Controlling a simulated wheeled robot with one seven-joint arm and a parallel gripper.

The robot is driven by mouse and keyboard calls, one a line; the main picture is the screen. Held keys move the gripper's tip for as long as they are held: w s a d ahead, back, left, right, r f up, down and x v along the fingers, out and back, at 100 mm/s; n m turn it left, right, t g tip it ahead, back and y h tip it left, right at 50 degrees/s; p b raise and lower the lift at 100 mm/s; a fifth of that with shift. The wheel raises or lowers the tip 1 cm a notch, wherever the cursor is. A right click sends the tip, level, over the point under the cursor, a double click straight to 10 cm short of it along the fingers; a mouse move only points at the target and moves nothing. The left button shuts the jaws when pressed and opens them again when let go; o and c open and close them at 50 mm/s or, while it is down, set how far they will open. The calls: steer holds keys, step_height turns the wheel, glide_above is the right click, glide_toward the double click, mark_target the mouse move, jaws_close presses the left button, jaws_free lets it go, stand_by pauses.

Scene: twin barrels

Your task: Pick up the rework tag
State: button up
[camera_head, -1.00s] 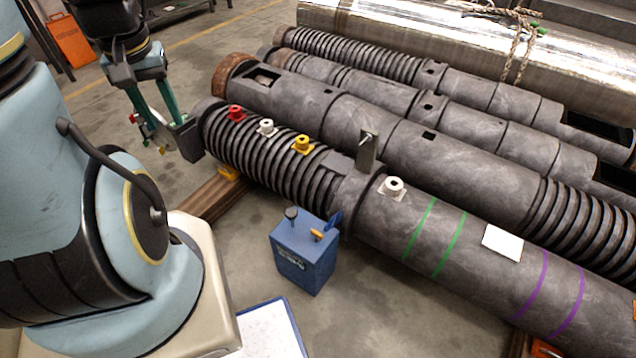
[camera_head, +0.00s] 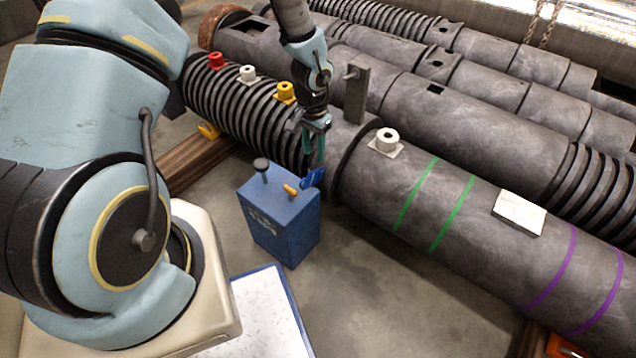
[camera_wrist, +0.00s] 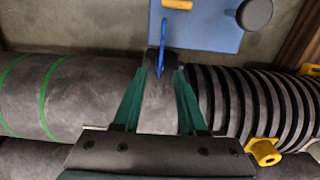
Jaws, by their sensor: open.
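A thin blue piece (camera_head: 313,178) stands up at the right edge of the top of a blue box (camera_head: 280,222). It looks like the rework tag, but I can read no writing on it. In the wrist view the blue tag (camera_wrist: 160,47) shows nearly edge-on, ahead of and between my fingertips. My gripper (camera_head: 313,158) is open and empty, pointing down just above the tag, beside the near barrel. In the wrist view the green fingers of my gripper (camera_wrist: 160,75) are spread wide, one on each side of the tag's line, and do not seem to touch it.
The near barrel (camera_head: 470,240) lies close behind the box. It carries red (camera_head: 216,61), white (camera_head: 247,74) and yellow (camera_head: 285,92) fittings, an upright grey plate (camera_head: 356,93) and a white sheet (camera_head: 519,212). A black knob (camera_head: 262,165) and orange handle (camera_head: 291,190) top the box.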

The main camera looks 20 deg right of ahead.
steer(key=b, duration=0.1)
glide_toward(314, 185)
step_height(314, 185, down, 5)
steer(key=shift+w+f, duration=0.1)
steer(key=shift+w, duration=0.05)
stand_by(0.3)
jaws_close()
stand_by(0.5)
